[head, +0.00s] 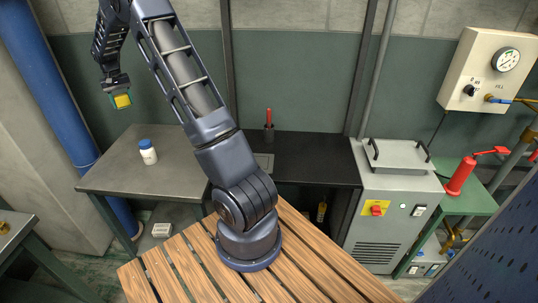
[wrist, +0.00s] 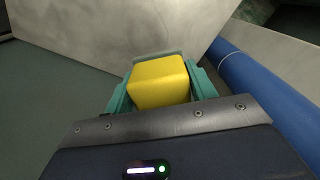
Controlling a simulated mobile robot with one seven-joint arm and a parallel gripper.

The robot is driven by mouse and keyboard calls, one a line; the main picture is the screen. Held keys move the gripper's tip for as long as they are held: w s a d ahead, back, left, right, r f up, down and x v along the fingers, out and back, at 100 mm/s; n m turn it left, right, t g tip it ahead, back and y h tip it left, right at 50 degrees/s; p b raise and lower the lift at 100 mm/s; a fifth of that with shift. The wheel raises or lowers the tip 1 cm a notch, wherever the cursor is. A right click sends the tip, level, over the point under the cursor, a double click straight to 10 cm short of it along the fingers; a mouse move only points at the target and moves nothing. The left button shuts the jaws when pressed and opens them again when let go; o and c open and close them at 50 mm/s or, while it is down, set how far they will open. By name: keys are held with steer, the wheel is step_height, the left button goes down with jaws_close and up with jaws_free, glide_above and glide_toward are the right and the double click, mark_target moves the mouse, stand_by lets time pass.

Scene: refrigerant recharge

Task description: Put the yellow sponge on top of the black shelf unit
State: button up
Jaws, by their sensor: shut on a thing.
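The yellow sponge (head: 123,101) is between the teal fingers of my gripper (head: 121,98), at the upper left of the head view. In the wrist view the sponge (wrist: 158,82) fills the space between both fingers, and the gripper is shut on it. The gripper is in the air, above and left of the grey table's back edge. The black shelf unit (head: 312,157) stands against the wall in the middle, to the right of the gripper. Its top is mostly bare, and my arm hides part of its left side.
A red-handled tool (head: 268,118) stands upright at the back left of the black top. A grey machine (head: 388,205) adjoins the black unit's right side. A blue pipe (head: 52,85) rises at the left.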

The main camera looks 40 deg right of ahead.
steer(key=s+d+f+m, duration=0.15)
steer(key=s+d, duration=0.25)
steer(key=d, duration=0.9)
steer(key=s+d+m, duration=0.2)
steer(key=s+d, duration=0.3)
steer(key=d, duration=0.7)
steer(key=s+d+f+m, duration=0.1)
steer(key=s+d+m, duration=0.3)
steer(key=s+d, duration=1.4)
steer(key=f, duration=0.6)
steer(key=d+f, duration=0.1)
steer(key=f, duration=1.3)
steer(key=shift+w+d, duration=0.2)
steer(key=shift+w, duration=0.1)
steer(key=o, duration=1)
steer(key=shift+f, duration=0.1)
